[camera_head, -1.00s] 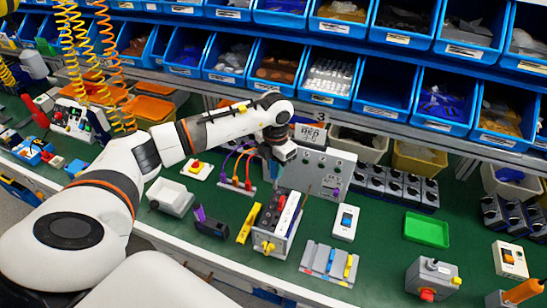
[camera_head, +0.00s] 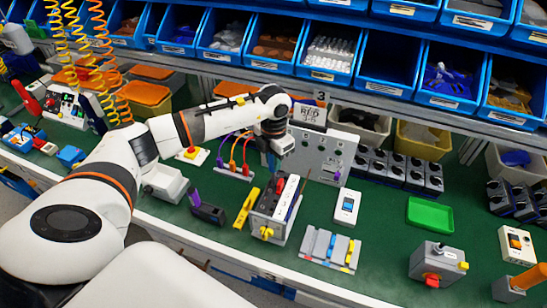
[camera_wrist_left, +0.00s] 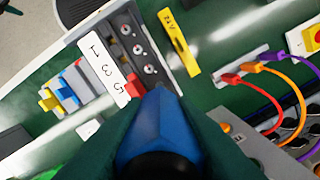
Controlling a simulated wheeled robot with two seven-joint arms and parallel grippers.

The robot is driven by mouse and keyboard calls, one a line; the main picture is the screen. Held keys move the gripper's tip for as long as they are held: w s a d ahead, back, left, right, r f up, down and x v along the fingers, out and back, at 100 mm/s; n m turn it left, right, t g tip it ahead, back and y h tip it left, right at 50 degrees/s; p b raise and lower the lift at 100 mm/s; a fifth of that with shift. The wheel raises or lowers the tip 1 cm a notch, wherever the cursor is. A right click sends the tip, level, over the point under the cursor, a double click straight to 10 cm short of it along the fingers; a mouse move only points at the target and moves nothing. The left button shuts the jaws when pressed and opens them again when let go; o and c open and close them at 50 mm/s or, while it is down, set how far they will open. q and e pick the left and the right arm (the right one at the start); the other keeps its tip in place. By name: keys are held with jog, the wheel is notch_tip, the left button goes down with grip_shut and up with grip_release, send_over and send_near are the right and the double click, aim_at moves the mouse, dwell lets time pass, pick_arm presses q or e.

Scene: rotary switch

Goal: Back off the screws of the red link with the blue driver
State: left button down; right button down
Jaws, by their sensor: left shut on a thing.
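My left gripper (camera_head: 272,154) is shut on the blue driver (camera_wrist_left: 155,130), whose handle shows between the dark fingers in the left wrist view. In the head view the gripper hangs above and behind the grey terminal block (camera_head: 272,222). The block shows a row of screws (camera_wrist_left: 138,49) and a white strip marked 1, 3, 5 (camera_wrist_left: 103,70). A red piece (camera_wrist_left: 135,86), likely the red link, shows partly beside the 5 and the driver. The driver's tip is hidden, so I cannot tell whether it touches a screw. My right gripper is not in view.
A sign reading RED 3-5 (camera_head: 310,114) stands on the grey panel behind. A yellow bar (camera_head: 246,206) lies left of the block. A grey rack with coloured pieces (camera_head: 329,249) and a white switch (camera_head: 347,206) stand to the right. Cables (camera_head: 233,152) stand behind left.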

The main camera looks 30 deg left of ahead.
pick_arm(q)
jog(key=m+b, duration=0.1)
jog(key=m, duration=0.2)
jog(key=m+b, duration=0.1)
jog(key=shift+f+m+b, duration=0.25)
jog(key=shift+m+b, duration=0.05)
jog(key=shift+b, duration=0.05)
jog(key=m+b, duration=0.1)
jog(key=m, duration=0.1)
jog(key=shift+r+m, duration=0.15)
jog(key=shift+m, duration=0.25)
jog(key=m+b, duration=0.2)
jog(key=shift+m, duration=0.4)
jog(key=m+b, duration=0.1)
jog(key=m, duration=0.3)
jog(key=shift+b, duration=0.4)
jog(key=shift+m, duration=0.6)
jog(key=shift+m+b, duration=0.7)
jog(key=shift+m, duration=0.3)
jog(key=m+b, duration=0.1)
jog(key=m, duration=0.3)
jog(key=shift+b, duration=0.35)
jog(key=shift+m, duration=1.1)
jog(key=m+b, duration=0.2)
jog(key=m, duration=0.1)
jog(key=shift+m, duration=0.3)
jog(key=m, duration=0.2)
jog(key=shift+m+b, duration=0.4)
jog(key=shift+r+m, duration=0.1)
jog(key=shift+m, duration=0.6)
